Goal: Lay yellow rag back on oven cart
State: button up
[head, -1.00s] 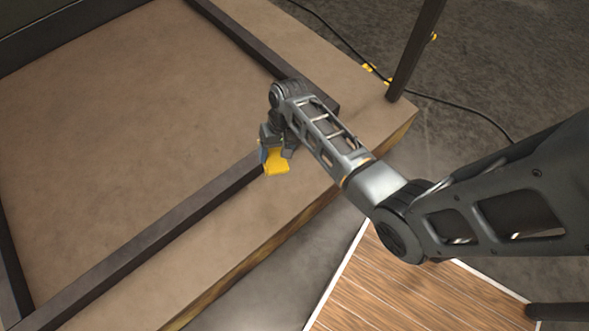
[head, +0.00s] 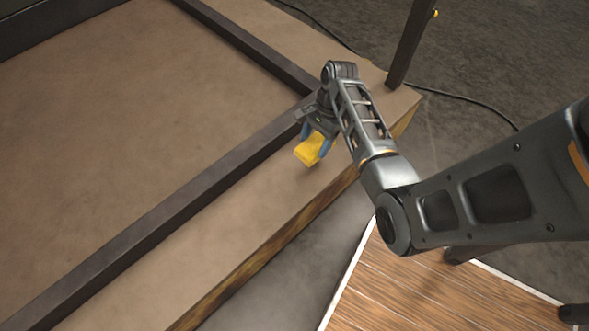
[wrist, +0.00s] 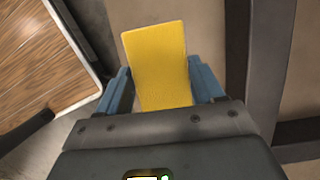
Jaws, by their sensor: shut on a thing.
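The yellow rag (head: 310,150) is in my gripper (head: 318,140), seen in the head view over the brown platform's front strip, near its right corner. In the wrist view the yellow rag (wrist: 157,65) shows as a flat yellow block between the two blue fingers of my gripper (wrist: 160,88), which are shut on it. I cannot tell from the head view how high the rag is above the platform. I cannot make out an oven cart in either view.
The brown platform (head: 130,120) carries a dark raised frame (head: 190,195). A dark post (head: 413,45) stands at its right corner. A wood-plank surface with a white edge (head: 430,295) lies at lower right. A black cable (head: 465,103) runs across the grey floor.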

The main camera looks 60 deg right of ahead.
jog(key=w+a+f, duration=0.1)
jog(key=a, duration=0.1)
jog(key=w+a+f+b, duration=0.1)
jog(key=a+f, duration=0.1)
jog(key=w+a+f, duration=0.1)
jog(key=a, duration=0.1)
jog(key=shift+w+f+b, duration=0.2)
jog(key=shift+b, duration=0.2)
notch_tip(320, 180, down, 4)
jog(key=shift+r+b, duration=0.1)
jog(key=shift+b, duration=0.9)
jog(key=o, duration=0.9)
jog(key=shift+o, duration=0.2)
